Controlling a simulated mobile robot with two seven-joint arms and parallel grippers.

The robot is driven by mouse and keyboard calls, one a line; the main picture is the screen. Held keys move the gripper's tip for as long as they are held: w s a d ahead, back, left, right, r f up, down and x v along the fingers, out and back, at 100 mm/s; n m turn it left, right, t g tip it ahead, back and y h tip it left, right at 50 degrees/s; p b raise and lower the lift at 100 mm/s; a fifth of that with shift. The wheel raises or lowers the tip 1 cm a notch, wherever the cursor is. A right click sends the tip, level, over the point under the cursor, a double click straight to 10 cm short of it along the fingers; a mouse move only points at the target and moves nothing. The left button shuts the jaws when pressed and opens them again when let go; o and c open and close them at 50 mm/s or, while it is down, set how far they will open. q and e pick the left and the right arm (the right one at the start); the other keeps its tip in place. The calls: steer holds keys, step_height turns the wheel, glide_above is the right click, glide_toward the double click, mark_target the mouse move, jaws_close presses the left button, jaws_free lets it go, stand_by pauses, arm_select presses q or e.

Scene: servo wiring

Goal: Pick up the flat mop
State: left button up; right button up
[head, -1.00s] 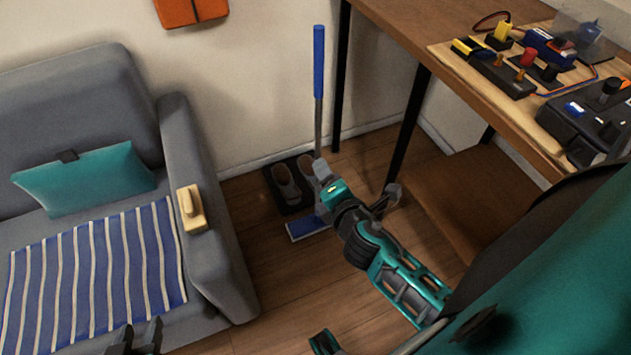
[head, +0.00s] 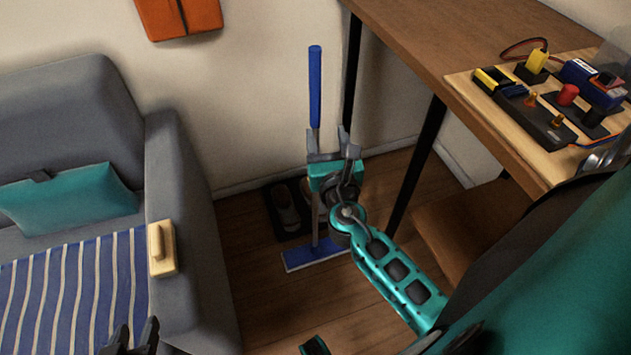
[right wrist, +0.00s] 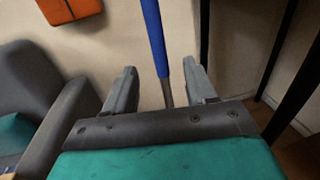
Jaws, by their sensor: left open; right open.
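The flat mop stands upright by the wall, with a blue grip (head: 315,88) on a grey pole and a flat blue and white head (head: 316,253) on the floor. My right gripper (head: 327,142) is open at the pole, just below the blue grip. In the right wrist view the mop's blue grip (right wrist: 155,35) and grey pole run down between the two open fingers (right wrist: 161,88). My left gripper (head: 140,335) is open and empty at the bottom edge, near the sofa.
A grey sofa (head: 185,200) with a striped blanket stands left. A wooden table (head: 425,50) with a servo wiring board stands right, its dark legs (head: 418,160) near my right arm. Shoes on a dark mat (head: 282,212) lie behind the mop.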

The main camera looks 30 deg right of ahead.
mark_target(316, 103)
steer(key=x, duration=0.7)
steer(key=shift+b+x, duration=0.35)
steer(key=shift+x, duration=2.35)
steer(key=shift+a+r, duration=0.1)
steer(key=shift+a, duration=0.15)
jaws_close()
steer(key=shift+r, duration=0.1)
